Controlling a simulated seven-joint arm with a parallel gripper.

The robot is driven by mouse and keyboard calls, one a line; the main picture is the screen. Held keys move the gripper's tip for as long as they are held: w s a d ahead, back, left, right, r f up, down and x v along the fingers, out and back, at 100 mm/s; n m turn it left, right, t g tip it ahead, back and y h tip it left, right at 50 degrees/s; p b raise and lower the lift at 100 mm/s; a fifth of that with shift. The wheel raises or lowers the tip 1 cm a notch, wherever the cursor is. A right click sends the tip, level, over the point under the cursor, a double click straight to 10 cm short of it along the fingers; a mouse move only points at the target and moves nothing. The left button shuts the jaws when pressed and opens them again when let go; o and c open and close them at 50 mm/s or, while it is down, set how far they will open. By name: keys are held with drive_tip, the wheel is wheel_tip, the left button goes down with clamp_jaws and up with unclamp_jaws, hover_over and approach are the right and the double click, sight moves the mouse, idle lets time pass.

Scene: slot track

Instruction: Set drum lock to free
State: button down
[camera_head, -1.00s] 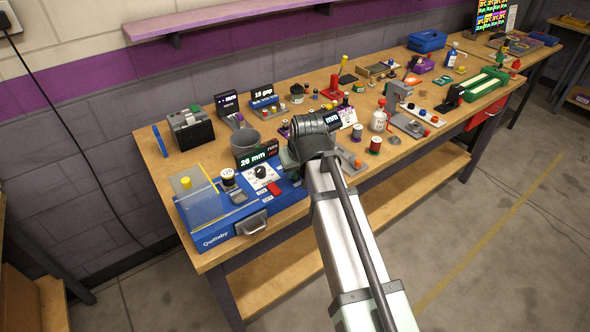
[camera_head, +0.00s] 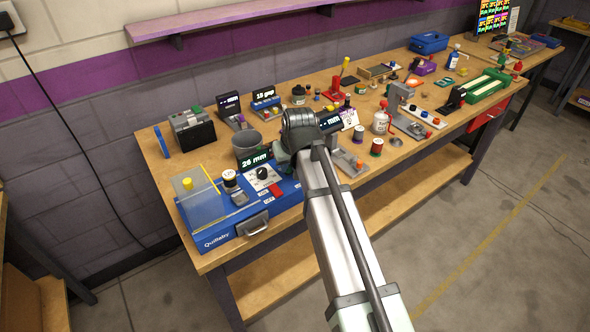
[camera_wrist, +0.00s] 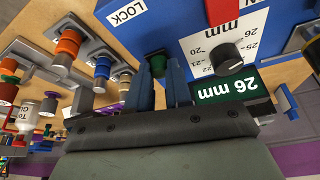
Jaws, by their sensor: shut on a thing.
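The blue machine (camera_head: 215,235) stands at the near left end of the bench, with a white dial plate, a black knob (camera_head: 262,172) and a "26 mm" display (camera_head: 255,157). In the wrist view its blue top carries a white "LOCK" label (camera_wrist: 126,12), the black knob (camera_wrist: 226,56), the display (camera_wrist: 224,89) and a red part (camera_wrist: 222,14). My gripper (camera_wrist: 160,75) is over the blue top beside the dial plate, shut on a small dark part (camera_wrist: 157,58), apparently the drum lock. The fingers hide most of it. In the head view my wrist hides the fingertips.
A grey cup (camera_head: 246,144) stands behind the machine. Thread spools (camera_head: 376,147) and a white bottle (camera_head: 381,121) stand to the right of my wrist. The bench is crowded.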

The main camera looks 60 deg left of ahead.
drive_tip(key=shift+a, duration=0.35)
drive_tip(key=c, duration=1.3)
unclamp_jaws()
drive_tip(key=shift+a, duration=0.1)
drive_tip(key=shift+c, duration=0.2)
drive_tip(key=o, duration=0.3)
drive_tip(key=shift+d+r, duration=0.15)
drive_tip(key=shift+d, duration=0.05)
drive_tip(key=v, duration=1.3)
drive_tip(key=shift+d+r, duration=0.15)
drive_tip(key=shift+r, duration=0.05)
drive_tip(key=shift+f, duration=0.1)
